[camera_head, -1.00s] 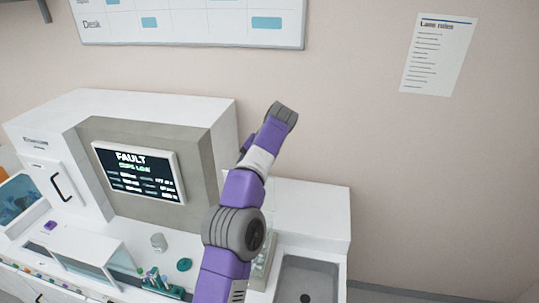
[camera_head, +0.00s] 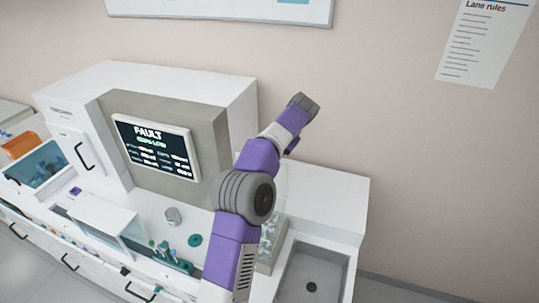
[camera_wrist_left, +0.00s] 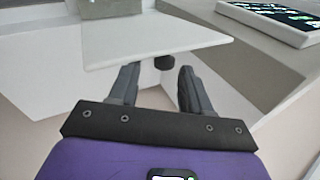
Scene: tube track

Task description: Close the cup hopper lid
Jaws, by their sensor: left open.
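A clear-walled bin (camera_head: 271,238), likely the cup hopper, stands right of the machine, partly hidden behind my purple arm. Its lid cannot be made out for certain in the head view. In the left wrist view a flat white panel (camera_wrist_left: 155,40), perhaps the lid, lies just beyond my left gripper (camera_wrist_left: 158,88). A small dark knob-like part (camera_wrist_left: 164,62) shows below the panel's edge, between the fingers. The fingers are apart with nothing clamped; contact with the panel cannot be told. The left gripper's fingers are hidden in the head view. My right gripper is not seen.
The machine's screen (camera_head: 156,147) reads FAULT; it also shows in the left wrist view (camera_wrist_left: 270,15). A sink (camera_head: 312,275) is at the right. The wall behind is close.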

